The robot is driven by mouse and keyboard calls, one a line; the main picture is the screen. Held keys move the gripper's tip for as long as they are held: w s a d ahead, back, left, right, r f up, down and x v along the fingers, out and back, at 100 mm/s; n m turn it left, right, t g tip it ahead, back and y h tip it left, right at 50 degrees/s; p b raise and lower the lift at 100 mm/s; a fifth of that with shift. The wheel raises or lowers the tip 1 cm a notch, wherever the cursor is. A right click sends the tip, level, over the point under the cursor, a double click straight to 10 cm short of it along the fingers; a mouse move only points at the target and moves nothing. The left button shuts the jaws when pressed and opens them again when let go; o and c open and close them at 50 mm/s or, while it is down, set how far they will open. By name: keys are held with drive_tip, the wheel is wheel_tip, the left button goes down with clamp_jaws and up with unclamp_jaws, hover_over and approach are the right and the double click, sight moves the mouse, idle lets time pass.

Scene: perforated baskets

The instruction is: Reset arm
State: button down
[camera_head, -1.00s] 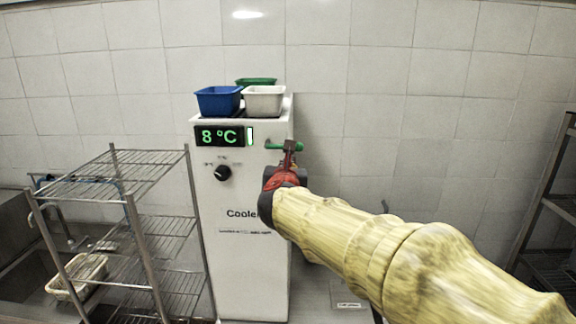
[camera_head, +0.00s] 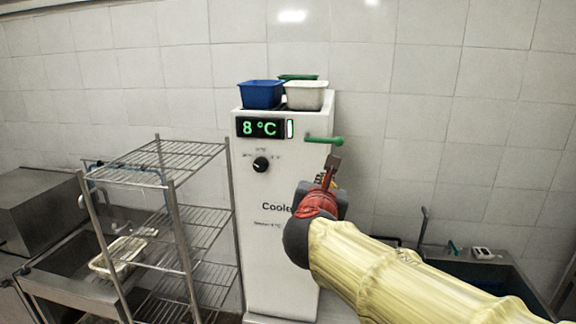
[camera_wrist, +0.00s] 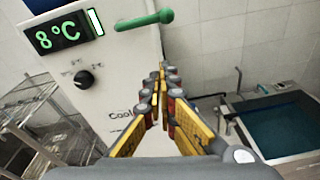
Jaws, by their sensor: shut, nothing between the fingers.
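My gripper (camera_head: 330,170) is shut and empty, in front of the right side of a white cooler (camera_head: 275,185). In the wrist view my gripper (camera_wrist: 162,72) has its yellow and grey fingers together, pointing at the wall beside the cooler. A green handle (camera_head: 323,140) sticks out to the right from the cooler's upper front, just above the fingertips and apart from them. It also shows in the wrist view (camera_wrist: 145,20), above and a little left of the fingertips.
Blue (camera_head: 261,95), white (camera_head: 306,96) and green (camera_head: 298,77) baskets stand on the cooler. A wire rack (camera_head: 165,165) stands left of it, by a sink holding a pale basket (camera_head: 118,257). The cooler has a display reading 8 °C (camera_head: 262,128) and a black knob (camera_head: 260,164). Another sink (camera_head: 480,275) lies at right.

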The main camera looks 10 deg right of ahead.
drive_tip(key=s+d+f+m+g+b, duration=0.1)
drive_tip(key=s+d+f+m+g, duration=0.1)
drive_tip(key=s+f+m+g, duration=0.4)
drive_tip(key=s+d+f+m+g+b, duration=0.1)
drive_tip(key=s+d+f+m, duration=0.35)
drive_tip(key=f+m, duration=0.75)
drive_tip(key=s+a+f+m+g+y+b, duration=0.1)
drive_tip(key=s+a+f+m+y+b, duration=0.1)
drive_tip(key=s+f+m+b, duration=0.3)
drive_tip(key=s+a+f+m+g+y+b, duration=0.2)
drive_tip(key=s+f+m+b, duration=0.3)
drive_tip(key=s+f, duration=0.9)
drive_tip(key=shift+s+m+y+b, duration=0.3)
drive_tip(key=shift+s+m+y, duration=0.2)
drive_tip(key=shift+s+m, duration=0.5)
